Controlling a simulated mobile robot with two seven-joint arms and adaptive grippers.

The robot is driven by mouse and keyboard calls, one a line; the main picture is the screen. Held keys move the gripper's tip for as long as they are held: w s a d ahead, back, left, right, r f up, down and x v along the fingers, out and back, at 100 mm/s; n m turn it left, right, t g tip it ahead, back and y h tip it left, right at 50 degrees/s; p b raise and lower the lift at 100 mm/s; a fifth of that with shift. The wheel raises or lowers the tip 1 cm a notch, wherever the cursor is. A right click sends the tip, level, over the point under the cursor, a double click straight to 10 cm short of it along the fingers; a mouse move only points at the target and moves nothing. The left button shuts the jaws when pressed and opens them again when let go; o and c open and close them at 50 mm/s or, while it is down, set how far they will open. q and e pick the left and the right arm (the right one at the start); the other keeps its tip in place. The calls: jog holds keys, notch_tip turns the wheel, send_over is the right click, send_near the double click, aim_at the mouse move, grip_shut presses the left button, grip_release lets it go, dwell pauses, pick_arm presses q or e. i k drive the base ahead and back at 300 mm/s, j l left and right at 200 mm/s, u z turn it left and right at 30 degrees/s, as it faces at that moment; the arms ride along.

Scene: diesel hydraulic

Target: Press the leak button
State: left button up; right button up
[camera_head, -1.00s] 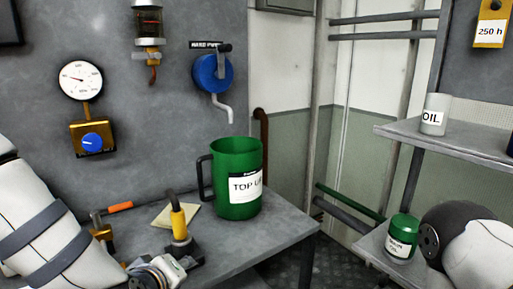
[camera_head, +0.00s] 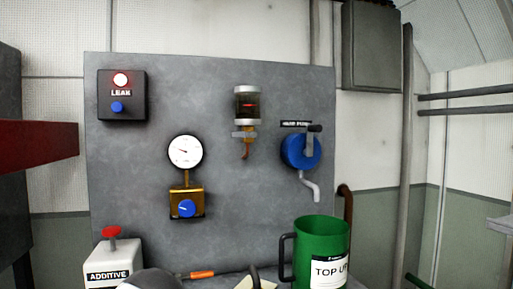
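The leak box (camera_head: 122,95) is a dark box at the upper left of the grey wall panel. Nothing of mine touches the button. Neither gripper shows in the head view. A rounded grey shape at the bottom edge appears to be part of my arm.
A pressure gauge (camera_head: 185,151) with a blue knob (camera_head: 187,208), a sight glass (camera_head: 247,105) and a blue hand pump (camera_head: 298,151) are on the panel. A green jug (camera_head: 322,243) and a white additive container (camera_head: 112,262) stand below. A red beam (camera_head: 38,143) juts in at left.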

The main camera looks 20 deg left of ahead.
aim_at(117, 107)
jog(key=u, duration=1.45)
